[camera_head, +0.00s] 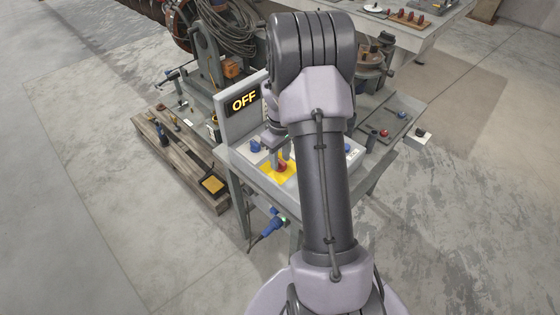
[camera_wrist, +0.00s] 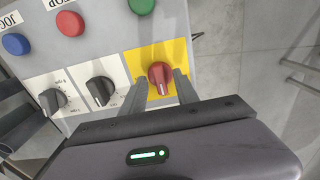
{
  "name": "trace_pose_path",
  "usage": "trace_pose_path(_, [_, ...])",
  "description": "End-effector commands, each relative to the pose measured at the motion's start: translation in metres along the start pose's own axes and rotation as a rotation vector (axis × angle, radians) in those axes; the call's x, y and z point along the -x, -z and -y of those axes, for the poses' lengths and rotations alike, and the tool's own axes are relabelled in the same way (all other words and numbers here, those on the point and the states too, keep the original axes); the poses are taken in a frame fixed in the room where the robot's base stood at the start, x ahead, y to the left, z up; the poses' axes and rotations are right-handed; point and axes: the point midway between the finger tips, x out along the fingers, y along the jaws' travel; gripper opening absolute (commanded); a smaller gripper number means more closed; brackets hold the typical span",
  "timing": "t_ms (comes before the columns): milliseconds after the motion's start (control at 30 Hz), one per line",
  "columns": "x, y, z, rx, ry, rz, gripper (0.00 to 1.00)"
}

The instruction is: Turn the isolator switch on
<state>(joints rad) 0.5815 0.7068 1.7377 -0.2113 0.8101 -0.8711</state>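The isolator switch is a red rotary knob (camera_wrist: 160,76) on a yellow plate (camera_wrist: 143,58) at the right end of the grey control panel in the wrist view. My gripper (camera_wrist: 161,80) is over the panel with one finger on each side of the knob. The fingers look spread, with a narrow gap to the knob, though contact is hard to judge. In the head view the yellow plate (camera_head: 267,167) and part of the red knob (camera_head: 282,166) show below my arm, which hides much of the panel. The display (camera_head: 244,99) reads OFF.
Beside the yellow plate are two black selector knobs (camera_wrist: 101,90) (camera_wrist: 53,100), a green button (camera_wrist: 141,5), a red button (camera_wrist: 69,23) and a blue button (camera_wrist: 16,43). A wooden pallet (camera_head: 185,160) lies left of the bench.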

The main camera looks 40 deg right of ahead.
Motion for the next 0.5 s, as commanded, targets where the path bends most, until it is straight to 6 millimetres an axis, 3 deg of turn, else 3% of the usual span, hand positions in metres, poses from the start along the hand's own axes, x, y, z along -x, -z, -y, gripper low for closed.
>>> trace_pose_path(267, [-0.0023, -0.0001, 0.0002, 0.000, 0.000, 0.000, 0.36])
trace_pose_path(433, [-0.0022, -0.0001, 0.0002, 0.000, 0.000, 0.000, 0.05])
trace_pose_path(500, [-0.0022, -0.0001, 0.0001, 0.000, 0.000, 0.000, 0.00])
